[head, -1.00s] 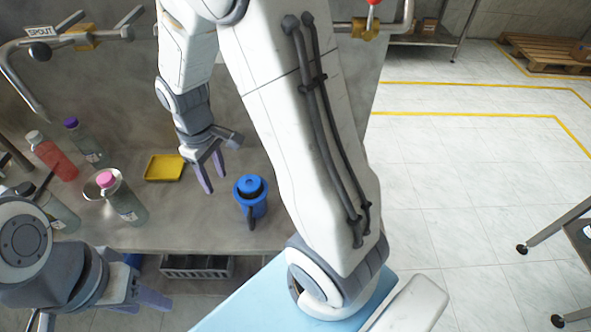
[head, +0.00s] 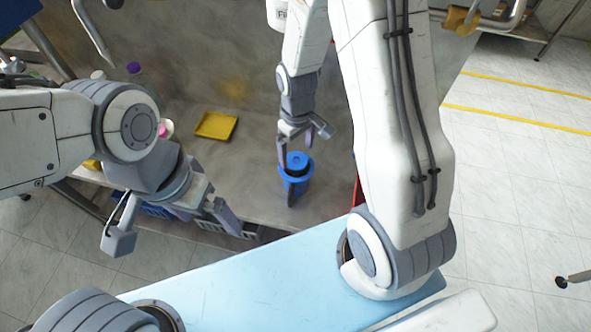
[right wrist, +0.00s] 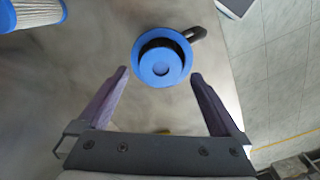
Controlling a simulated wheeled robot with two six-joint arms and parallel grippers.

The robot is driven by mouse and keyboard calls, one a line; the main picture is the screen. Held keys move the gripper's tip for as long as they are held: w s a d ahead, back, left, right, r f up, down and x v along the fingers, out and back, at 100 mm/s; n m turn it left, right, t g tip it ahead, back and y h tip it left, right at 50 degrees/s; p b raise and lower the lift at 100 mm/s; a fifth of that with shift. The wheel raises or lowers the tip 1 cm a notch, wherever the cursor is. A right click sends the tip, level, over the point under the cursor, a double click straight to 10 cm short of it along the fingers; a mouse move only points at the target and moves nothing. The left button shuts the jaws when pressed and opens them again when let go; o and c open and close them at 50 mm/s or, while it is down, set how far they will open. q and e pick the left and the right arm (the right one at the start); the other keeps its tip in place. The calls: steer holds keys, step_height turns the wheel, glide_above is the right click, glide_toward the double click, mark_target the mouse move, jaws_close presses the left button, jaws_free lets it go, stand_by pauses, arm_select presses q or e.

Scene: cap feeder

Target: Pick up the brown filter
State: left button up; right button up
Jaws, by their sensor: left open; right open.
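I see no brown filter in either view. A blue lidded container with a dark handle (head: 295,178) stands upright on the grey bench, below my right gripper (head: 296,150). In the right wrist view, its round blue lid (right wrist: 161,66) lies just ahead of and between the two open fingertips, and the handle points up and right. I cannot tell whether the fingers touch it; nothing is gripped. A white pleated filter with a blue rim (right wrist: 28,14) shows partly at the top left there. My left gripper (head: 215,212) is open and empty, low in front of the bench edge.
A yellow tray (head: 216,126) lies on the bench, left of the blue container. Bottles behind my left arm show mostly as caps, one purple (head: 134,68) and one pink (head: 166,129).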

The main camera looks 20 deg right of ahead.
steer(key=shift+f, duration=1.3)
jaws_close()
steer(key=shift+r, duration=0.15)
